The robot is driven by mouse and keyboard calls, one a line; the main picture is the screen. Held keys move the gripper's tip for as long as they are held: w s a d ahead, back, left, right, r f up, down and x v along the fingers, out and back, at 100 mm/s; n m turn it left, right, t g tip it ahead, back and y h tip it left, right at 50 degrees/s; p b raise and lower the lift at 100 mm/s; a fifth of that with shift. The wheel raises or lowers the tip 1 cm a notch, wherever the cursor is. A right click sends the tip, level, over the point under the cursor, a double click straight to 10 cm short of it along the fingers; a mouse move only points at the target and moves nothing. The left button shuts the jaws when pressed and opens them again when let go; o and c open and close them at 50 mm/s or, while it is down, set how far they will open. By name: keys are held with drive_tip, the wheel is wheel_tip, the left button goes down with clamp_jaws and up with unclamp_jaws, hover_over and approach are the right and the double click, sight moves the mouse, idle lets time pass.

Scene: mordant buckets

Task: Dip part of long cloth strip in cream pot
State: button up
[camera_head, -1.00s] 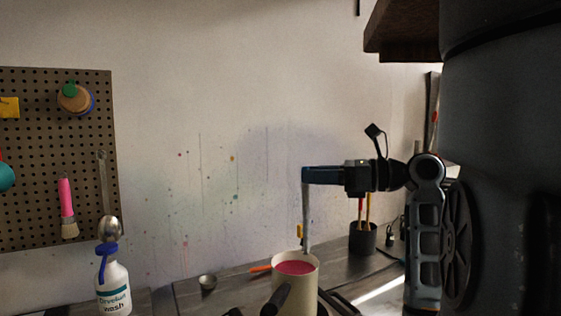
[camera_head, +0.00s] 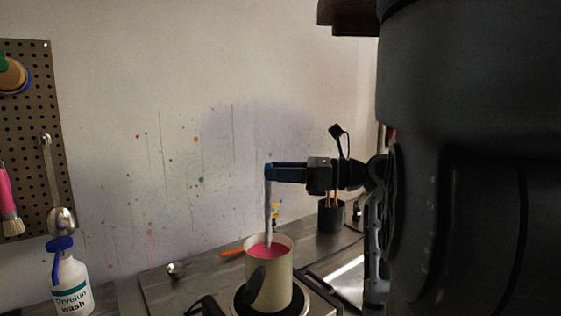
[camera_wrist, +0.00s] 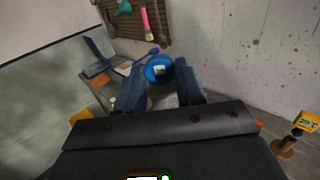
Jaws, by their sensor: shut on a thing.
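My gripper (camera_head: 270,171) is shut on the top end of the long cloth strip (camera_head: 268,208), a narrow pale grey band hanging almost straight down. The cream pot (camera_head: 280,285) stands below, with pink liquid (camera_head: 262,252) inside. The strip's lower end is within the pot's rim and appears to meet the liquid; I cannot tell how deep it goes. In the wrist view, a pale piece, likely the strip (camera_wrist: 162,98), shows between my blue fingers. The pot is not visible there.
The pot stands on a round dark hotplate (camera_head: 240,302) on the worktop. A white wash bottle (camera_head: 70,287), a small metal cup (camera_head: 176,269) and an orange stick (camera_head: 231,252) are to the left. A dark holder (camera_head: 331,215) stands behind right.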

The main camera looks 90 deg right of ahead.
sight(270, 214)
drive_tip(key=shift+f+b, duration=0.9)
drive_tip(key=shift+f, duration=4.15)
drive_tip(key=shift+d+r+p, duration=0.1)
drive_tip(key=shift+d+p, duration=0.1)
drive_tip(key=shift+p, duration=0.25)
drive_tip(key=shift+d+p, duration=0.2)
drive_tip(key=shift+p, duration=0.15)
drive_tip(key=shift+a, duration=0.15)
drive_tip(key=shift+a+p, duration=0.3)
drive_tip(key=shift+a, duration=0.35)
drive_tip(key=shift+d, duration=0.8)
drive_tip(key=shift+a, duration=0.1)
